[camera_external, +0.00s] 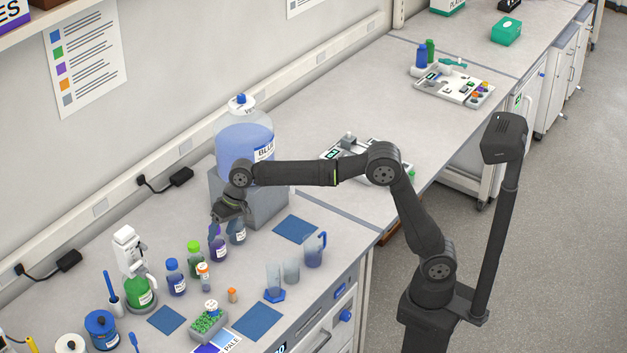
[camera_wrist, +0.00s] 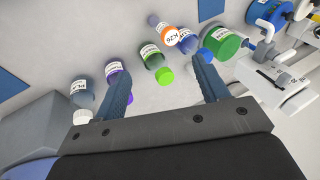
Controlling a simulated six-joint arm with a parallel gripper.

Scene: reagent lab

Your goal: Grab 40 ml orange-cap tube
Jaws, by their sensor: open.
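Two orange-capped containers stand on the near bench in the external view: a white-labelled one (camera_external: 203,277) beside the green-capped bottle, and a smaller orange one (camera_external: 232,296) nearer the front edge. I cannot read which is 40 ml. In the wrist view, a white-labelled container with orange on it (camera_wrist: 170,38) lies beyond the fingertips. My gripper (camera_external: 229,214) is open and empty, pointing down above the purple and grey-blue bottles. Its two fingers (camera_wrist: 160,66) are spread apart, with the green-capped bottle (camera_wrist: 152,58) showing between them.
A purple bottle (camera_external: 218,245) and a grey-blue bottle (camera_external: 237,234) stand under my gripper. A green rack (camera_external: 208,324) and beakers (camera_external: 291,270) are nearer the front. A large blue carboy (camera_external: 244,140) stands behind.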

